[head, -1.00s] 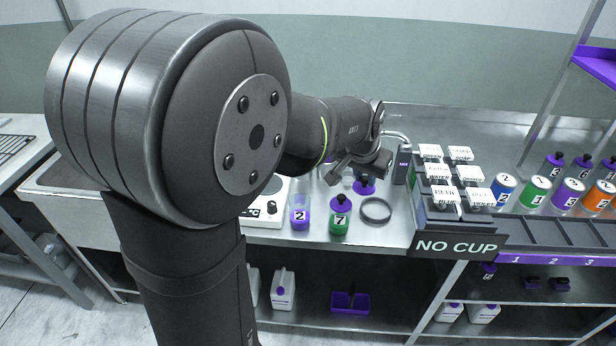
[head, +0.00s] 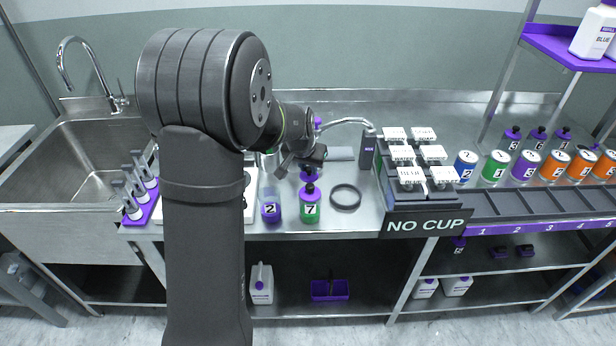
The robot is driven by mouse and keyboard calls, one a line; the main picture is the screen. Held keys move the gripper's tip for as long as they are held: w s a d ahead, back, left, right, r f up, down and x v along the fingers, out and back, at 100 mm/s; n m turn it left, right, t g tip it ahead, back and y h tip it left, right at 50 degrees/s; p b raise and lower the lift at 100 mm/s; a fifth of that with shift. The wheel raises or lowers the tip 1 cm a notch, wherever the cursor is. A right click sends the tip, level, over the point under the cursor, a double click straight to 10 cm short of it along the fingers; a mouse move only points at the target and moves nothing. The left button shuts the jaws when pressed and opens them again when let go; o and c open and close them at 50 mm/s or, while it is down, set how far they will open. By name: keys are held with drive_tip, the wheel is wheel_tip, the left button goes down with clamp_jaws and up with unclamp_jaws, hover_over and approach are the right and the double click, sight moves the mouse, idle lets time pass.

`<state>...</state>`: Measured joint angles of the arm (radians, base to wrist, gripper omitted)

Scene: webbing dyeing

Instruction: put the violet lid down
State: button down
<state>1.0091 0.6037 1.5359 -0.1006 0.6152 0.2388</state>
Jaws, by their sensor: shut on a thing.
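The violet lid (head: 308,175) shows just under my gripper (head: 311,160), which is shut on it. My gripper comes in from the left, and its fingertips are small and partly dark against the metal. The lid is right behind the violet-topped cup marked 7 (head: 310,210) in the picture, and part of it may be hidden by that cup's top. I cannot tell whether the lid touches the worktop or hangs above it.
A cup marked 2 (head: 271,209) stands left of cup 7. A dark ring (head: 346,208) lies on the worktop (head: 352,224) to the right. A tap-like spout (head: 368,150) and the NO CUP rack (head: 428,222) stand farther right. The sink (head: 70,165) is at left.

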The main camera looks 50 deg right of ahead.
sight(308, 176)
drive_tip(key=shift+f, duration=2)
drive_tip(key=shift+f, duration=0.1)
drive_tip(key=c, duration=1.3)
unclamp_jaws()
drive_tip(key=shift+f, duration=0.1)
drive_tip(key=v, duration=1.2)
drive_tip(key=shift+r, duration=0.2)
